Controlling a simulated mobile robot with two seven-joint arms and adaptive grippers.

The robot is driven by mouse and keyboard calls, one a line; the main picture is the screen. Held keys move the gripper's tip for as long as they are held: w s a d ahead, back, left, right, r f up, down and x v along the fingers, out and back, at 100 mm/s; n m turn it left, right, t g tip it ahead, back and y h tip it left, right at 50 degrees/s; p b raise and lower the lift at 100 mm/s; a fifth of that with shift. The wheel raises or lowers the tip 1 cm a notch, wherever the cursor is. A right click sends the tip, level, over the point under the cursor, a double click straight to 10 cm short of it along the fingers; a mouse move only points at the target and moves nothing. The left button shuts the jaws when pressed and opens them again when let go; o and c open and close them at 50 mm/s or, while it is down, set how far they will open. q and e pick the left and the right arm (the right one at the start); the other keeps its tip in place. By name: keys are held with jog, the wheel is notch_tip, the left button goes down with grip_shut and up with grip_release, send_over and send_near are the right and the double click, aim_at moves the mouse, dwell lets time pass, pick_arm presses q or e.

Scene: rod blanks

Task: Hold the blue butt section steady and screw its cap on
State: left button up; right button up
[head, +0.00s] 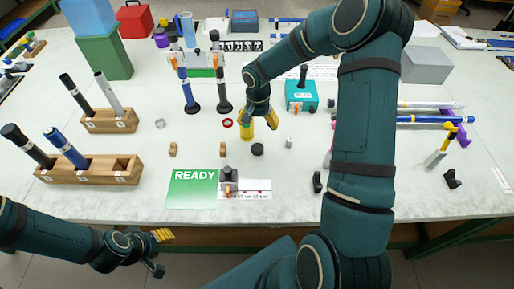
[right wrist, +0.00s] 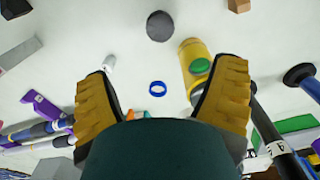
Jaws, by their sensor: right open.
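A blue rod section (head: 66,148), likely the blue butt section, stands tilted in the front wooden rack (head: 88,177) at the left. No cap shows clearly on it. Loose on the table are a dark round piece (head: 257,149) and a small pale grey piece (head: 289,142); I cannot tell which piece is its cap. My right gripper (head: 259,120) is open and empty, pointing down beside a yellow bottle. In the right wrist view a blue ring (right wrist: 157,88) lies between its spread fingers (right wrist: 160,100). My left gripper (head: 160,252) looks open and empty at the front edge.
The yellow bottle (right wrist: 195,62) with a green lid is close to one right finger. A red ring (head: 227,122) and a teal box (head: 301,95) are near. A second rack (head: 110,121) holds two rods. A green READY card (head: 193,188) lies front centre.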

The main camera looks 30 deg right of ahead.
send_over(258, 147)
notch_tip(258, 147, down, 8)
jog(key=shift+w+r, duration=0.1)
jog(key=shift+r, duration=0.05)
jog(key=shift+f+b, duration=0.4)
jog(key=shift+f, duration=2.35)
jog(key=c, duration=0.9)
